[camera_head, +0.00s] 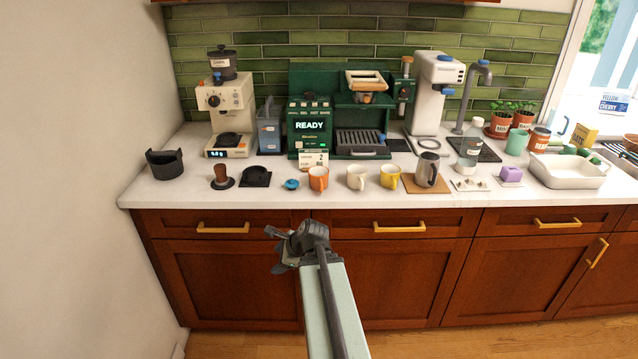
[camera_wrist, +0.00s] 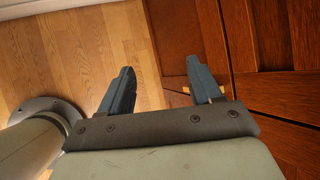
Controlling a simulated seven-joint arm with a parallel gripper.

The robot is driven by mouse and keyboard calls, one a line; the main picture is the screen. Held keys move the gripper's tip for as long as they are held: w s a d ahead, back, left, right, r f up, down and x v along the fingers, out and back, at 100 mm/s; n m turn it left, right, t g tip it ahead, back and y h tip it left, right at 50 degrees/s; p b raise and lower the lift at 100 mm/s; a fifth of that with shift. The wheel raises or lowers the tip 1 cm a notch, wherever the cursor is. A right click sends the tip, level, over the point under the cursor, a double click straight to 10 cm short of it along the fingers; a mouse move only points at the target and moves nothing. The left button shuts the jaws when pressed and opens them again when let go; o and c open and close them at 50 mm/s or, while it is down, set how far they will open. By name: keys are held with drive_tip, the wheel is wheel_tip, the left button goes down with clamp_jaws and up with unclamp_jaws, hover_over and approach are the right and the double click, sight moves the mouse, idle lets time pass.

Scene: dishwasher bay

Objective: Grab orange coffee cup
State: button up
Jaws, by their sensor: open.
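The orange coffee cup (camera_head: 318,179) stands upright near the front edge of the white counter, left of a cream cup (camera_head: 357,178) and a yellow cup (camera_head: 390,176). My gripper (camera_head: 277,250) is in front of the lower cabinets, below the counter top and a little left of the orange cup, apart from it. In the wrist view my gripper (camera_wrist: 163,82) has its two blue fingers spread apart with nothing between them. The orange cup does not show in the wrist view.
A small blue object (camera_head: 291,184) lies just left of the orange cup. A green coffee machine (camera_head: 309,125) stands behind it, with a small card (camera_head: 314,160) in front. The counter's front edge (camera_head: 320,205) lies above my gripper. A grey pitcher (camera_head: 427,170) stands to the right.

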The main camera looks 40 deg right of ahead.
sight(322, 184)
drive_tip(key=s+d+r+m+t+h, duration=0.2)
drive_tip(key=d+r+m+t+h, duration=0.15)
drive_tip(key=d+r+m, duration=0.7)
drive_tip(key=shift+w+d+r+m+t+h, duration=0.3)
drive_tip(key=shift+w+d+r+m+h, duration=0.5)
drive_tip(key=shift+d, duration=0.8)
drive_tip(key=shift+w+d+r+m+t+h, duration=0.25)
drive_tip(key=shift+w+d+r+m+h, duration=0.2)
drive_tip(key=shift+d+r+m, duration=0.9)
drive_tip(key=shift+w+d+r+m+t+h, duration=0.3)
drive_tip(key=shift+w+d+r+m+h, duration=0.4)
drive_tip(key=shift+d, duration=1.1)
drive_tip(key=shift+s+r, duration=0.15)
clamp_jaws()
